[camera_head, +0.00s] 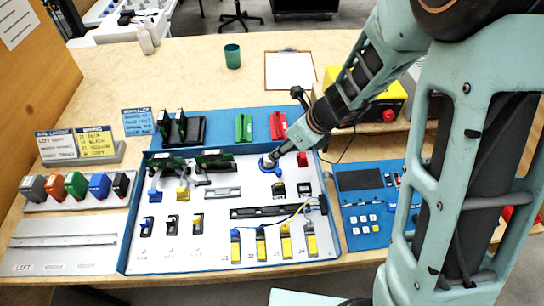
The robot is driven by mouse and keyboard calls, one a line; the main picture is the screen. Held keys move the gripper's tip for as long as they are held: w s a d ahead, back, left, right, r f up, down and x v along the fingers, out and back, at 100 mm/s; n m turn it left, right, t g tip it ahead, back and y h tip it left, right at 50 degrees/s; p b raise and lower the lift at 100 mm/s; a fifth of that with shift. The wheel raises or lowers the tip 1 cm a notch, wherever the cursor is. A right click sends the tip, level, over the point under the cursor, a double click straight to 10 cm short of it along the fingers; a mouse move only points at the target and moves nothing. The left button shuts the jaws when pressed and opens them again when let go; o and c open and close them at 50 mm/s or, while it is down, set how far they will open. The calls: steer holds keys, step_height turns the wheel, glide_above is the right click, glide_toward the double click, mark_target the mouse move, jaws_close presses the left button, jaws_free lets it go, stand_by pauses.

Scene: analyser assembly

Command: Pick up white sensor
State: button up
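My arm reaches in from the upper right, and my gripper (270,160) points down-left over the upper middle of the white assembly board (180,250). Its fingers are small and dark here, and I cannot tell whether they are open or shut. A round blue part (265,169) shows right under the gripper tip, and I cannot tell whether they touch. I cannot clearly make out a white sensor; the gripper hides part of the board there.
Several coloured blocks (76,185) stand in a row at the left. Green parts (243,127) and a red part (278,125) lie behind the board. A blue control panel (372,211) is at the right, with a yellow box (388,108) behind. A green cup (232,56) and clipboard (289,70) are farther back.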

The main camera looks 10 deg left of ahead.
mark_target(269, 162)
steer(key=b+x, duration=0.1)
steer(key=x, duration=0.3)
steer(key=shift+f, duration=0.1)
steer(key=shift+b+x, duration=0.85)
steer(key=shift+x, duration=1.9)
steer(key=shift+w, duration=0.15)
steer(key=c, duration=1)
